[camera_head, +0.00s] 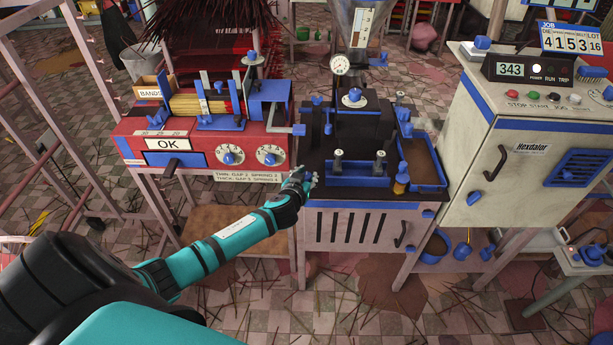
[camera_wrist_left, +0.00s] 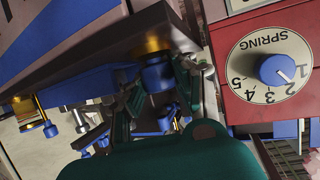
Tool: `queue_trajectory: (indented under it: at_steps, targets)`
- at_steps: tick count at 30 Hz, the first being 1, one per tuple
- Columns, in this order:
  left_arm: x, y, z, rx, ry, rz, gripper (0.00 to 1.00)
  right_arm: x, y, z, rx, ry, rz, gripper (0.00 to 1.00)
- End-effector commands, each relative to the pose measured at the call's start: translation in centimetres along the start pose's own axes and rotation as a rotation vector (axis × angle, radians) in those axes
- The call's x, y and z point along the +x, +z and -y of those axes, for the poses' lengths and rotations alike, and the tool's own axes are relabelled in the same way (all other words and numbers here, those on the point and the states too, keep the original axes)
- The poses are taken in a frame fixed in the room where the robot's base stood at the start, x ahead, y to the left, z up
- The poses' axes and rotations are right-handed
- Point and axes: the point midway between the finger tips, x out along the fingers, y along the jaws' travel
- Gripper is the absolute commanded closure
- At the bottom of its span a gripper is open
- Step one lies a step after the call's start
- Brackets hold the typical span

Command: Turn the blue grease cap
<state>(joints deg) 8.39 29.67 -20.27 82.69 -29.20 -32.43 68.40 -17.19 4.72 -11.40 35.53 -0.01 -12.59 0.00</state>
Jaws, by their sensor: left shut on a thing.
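The blue grease cap (camera_wrist_left: 157,76) sits under a brass collar below the edge of the dark machine top in the left wrist view. My left gripper (camera_head: 305,178) reaches the left front corner of the middle extruder bench in the head view. Its green fingers (camera_wrist_left: 158,92) stand on either side of the cap in the left wrist view and are shut on it. In the head view I cannot make out the cap behind the gripper. My right gripper is not in view.
The red machine (camera_head: 205,141) with its SPRING dial (camera_wrist_left: 271,69) stands close beside the left gripper. The middle bench has a blue tray (camera_head: 424,172) and a gauge (camera_head: 340,65) on a post. The cream cabinet (camera_head: 515,150) stands at the right. Sticks litter the tiled floor.

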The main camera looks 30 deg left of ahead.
Motion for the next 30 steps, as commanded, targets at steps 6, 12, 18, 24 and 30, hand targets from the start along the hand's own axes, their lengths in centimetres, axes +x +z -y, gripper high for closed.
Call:
queue_trajectory:
  at_steps: [6,12,18,24,30]
  targets:
    - [0.0,-0.1,0.0,0.013,0.036,-0.001,1.00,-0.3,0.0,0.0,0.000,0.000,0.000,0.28]
    - [-0.1,-0.3,0.2,0.056,0.135,-0.002,1.00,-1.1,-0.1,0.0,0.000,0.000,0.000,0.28]
    - [0.0,-0.4,0.3,0.125,0.290,-0.002,1.00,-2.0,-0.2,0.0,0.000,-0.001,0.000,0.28]
    - [0.2,-0.4,0.4,0.201,0.464,-0.003,1.00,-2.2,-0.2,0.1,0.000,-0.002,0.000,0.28]
    - [0.4,-0.2,0.5,0.272,0.638,-0.005,1.00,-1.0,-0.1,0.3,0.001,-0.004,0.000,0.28]
